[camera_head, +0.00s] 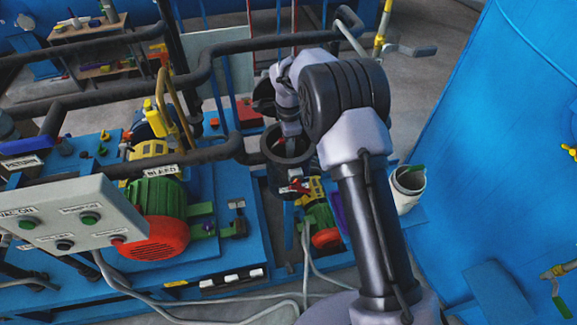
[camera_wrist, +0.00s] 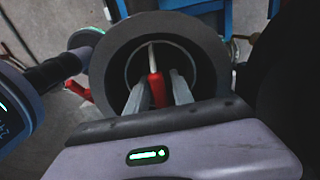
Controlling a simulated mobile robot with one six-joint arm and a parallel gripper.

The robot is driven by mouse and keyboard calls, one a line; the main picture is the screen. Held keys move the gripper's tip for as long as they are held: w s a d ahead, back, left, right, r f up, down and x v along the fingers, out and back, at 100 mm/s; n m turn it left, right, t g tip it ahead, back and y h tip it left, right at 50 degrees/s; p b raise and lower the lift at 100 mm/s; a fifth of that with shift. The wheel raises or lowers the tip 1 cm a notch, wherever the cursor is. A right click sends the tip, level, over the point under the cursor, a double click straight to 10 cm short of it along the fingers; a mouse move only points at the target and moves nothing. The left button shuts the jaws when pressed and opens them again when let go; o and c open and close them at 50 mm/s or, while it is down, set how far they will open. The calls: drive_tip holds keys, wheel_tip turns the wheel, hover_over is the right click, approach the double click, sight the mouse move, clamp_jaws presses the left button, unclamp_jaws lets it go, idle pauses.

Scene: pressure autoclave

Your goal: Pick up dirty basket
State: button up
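A dark round open vessel (camera_head: 269,152) stands among the pipes in the head view, and its thick rim (camera_wrist: 112,55) fills the middle of the wrist view. A red handle-like piece (camera_wrist: 157,90) with a pale thin bar (camera_wrist: 151,55) beyond it shows inside the opening. I cannot tell if it belongs to the dirty basket; no basket body is clear. My gripper (camera_wrist: 158,90) points into the vessel, its two grey fingers on either side of the red piece. Whether they touch it cannot be told. In the head view my arm covers part of the vessel.
A white bucket (camera_head: 407,194) with something green at its top stands right of my arm. A blue tank wall (camera_head: 500,130) is on the right. Black pipes (camera_head: 110,95), a green and red motor (camera_head: 158,215) and a control panel (camera_head: 70,215) crowd the left.

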clamp_jaws()
idle(1.2)
